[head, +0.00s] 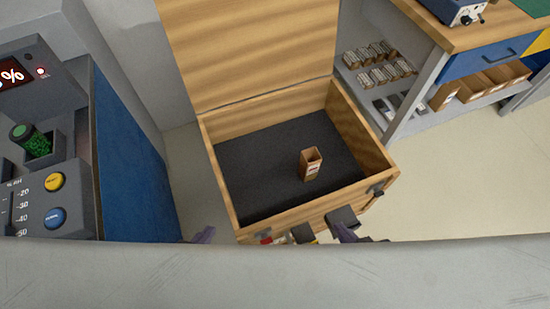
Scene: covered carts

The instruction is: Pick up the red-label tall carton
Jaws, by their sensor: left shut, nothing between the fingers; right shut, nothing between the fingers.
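A small tall brown carton (310,164) with an open top and a pale label with some red on it stands upright inside the open wooden chest, right of the middle of its dark floor. My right gripper (346,230) shows partly at the chest's front edge, outside and below the carton. Both are shut, empty and apart from the carton. A pale grey band along the bottom hides most of both.
The wooden chest (222,205) has its lid (245,50) raised at the back. A control panel (75,205) with buttons stands at left. A shelf unit (418,75) with several small goods and cartons stands at right. Floor at lower right (460,175) is clear.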

